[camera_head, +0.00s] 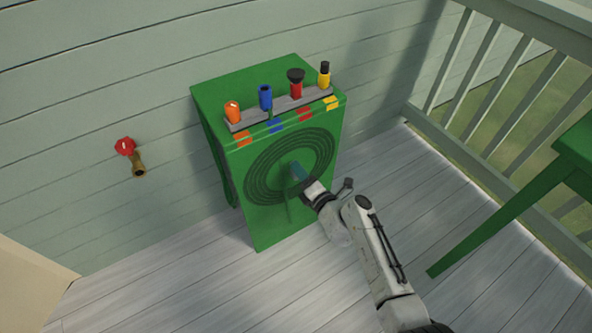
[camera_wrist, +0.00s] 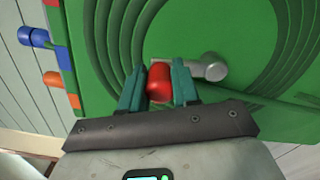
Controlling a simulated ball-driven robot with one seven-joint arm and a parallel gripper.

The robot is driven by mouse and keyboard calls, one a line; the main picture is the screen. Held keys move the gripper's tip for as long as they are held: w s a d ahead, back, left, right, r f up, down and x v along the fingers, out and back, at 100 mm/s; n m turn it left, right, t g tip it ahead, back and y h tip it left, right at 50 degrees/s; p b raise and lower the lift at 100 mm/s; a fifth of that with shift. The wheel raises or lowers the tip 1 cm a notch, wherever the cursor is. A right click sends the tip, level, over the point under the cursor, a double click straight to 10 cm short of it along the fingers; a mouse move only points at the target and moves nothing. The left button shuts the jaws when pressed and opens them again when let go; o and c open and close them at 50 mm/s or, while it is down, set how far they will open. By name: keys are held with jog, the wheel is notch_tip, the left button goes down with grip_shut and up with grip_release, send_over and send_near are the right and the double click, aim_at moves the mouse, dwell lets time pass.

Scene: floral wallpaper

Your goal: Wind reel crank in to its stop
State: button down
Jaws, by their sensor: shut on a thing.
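The hose reel cabinet (camera_head: 275,218) is a green box standing on the deck against the wall, with dark concentric rings on its front. In the wrist view, the crank has a grey metal arm (camera_wrist: 203,69) reaching right to a round hub, and a red knob (camera_wrist: 159,82) at its left end. My gripper (camera_wrist: 159,86) has its teal fingers on both sides of the red knob and is shut on it. In the head view my gripper (camera_head: 298,172) is at the middle of the rings and hides the crank.
Orange, blue, red and yellow nozzles (camera_head: 265,97) stand in a rack on the cabinet top. A brass tap with a red handle (camera_head: 125,146) is on the wall at left. A white railing (camera_head: 486,65) and a green table (camera_head: 577,145) are at right. Bare deck lies in front.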

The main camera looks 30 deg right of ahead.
jog(key=shift+d+m+p, duration=0.55)
jog(key=shift+d+m, duration=0.05)
jog(key=shift+m, duration=0.3)
jog(key=c, duration=0.8)
grip_release()
jog(key=s+p, duration=0.2)
jog(key=s, duration=0.8)
jog(key=shift+s, duration=0.4)
